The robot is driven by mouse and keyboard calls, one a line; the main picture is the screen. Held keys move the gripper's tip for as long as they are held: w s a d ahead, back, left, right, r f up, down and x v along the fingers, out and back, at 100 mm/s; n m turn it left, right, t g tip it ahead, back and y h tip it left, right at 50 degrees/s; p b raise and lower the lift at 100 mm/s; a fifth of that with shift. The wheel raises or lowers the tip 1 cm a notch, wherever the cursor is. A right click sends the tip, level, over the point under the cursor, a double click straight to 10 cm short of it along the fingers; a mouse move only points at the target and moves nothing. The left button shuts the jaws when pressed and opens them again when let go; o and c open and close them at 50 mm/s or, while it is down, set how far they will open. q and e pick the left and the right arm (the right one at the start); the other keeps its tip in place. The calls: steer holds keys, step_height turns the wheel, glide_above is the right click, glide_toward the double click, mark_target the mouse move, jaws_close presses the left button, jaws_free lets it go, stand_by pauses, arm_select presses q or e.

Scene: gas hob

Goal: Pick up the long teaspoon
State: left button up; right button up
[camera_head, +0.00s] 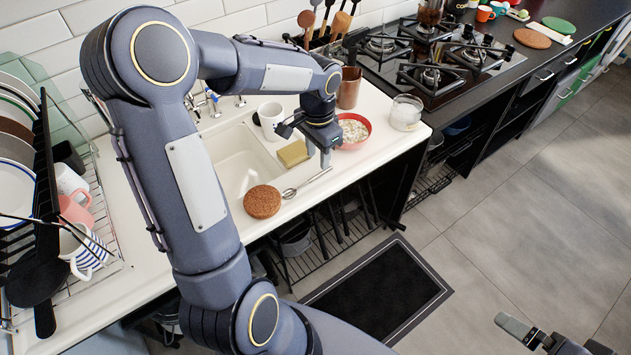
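The long teaspoon (306,184) is a thin silver spoon lying on the white counter near its front edge, in front of the bowl. Its bowl end points to the lower left and its handle runs to the upper right. My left gripper (324,162) points down just above the handle end; I cannot tell whether it touches the handle, and the gap between its fingers is not clear. My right gripper (514,327) shows at the lower right, over the floor and far from the spoon; its opening is not clear.
A dish rack (104,232) stands left; the gas hob (437,62) is right.

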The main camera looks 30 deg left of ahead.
mark_target(315, 177)
arm_select(q)
steer(key=f, duration=0.4)
steer(key=a+f, duration=0.1)
steer(key=f, duration=0.2)
steer(key=shift+c, duration=0.3)
jaws_close()
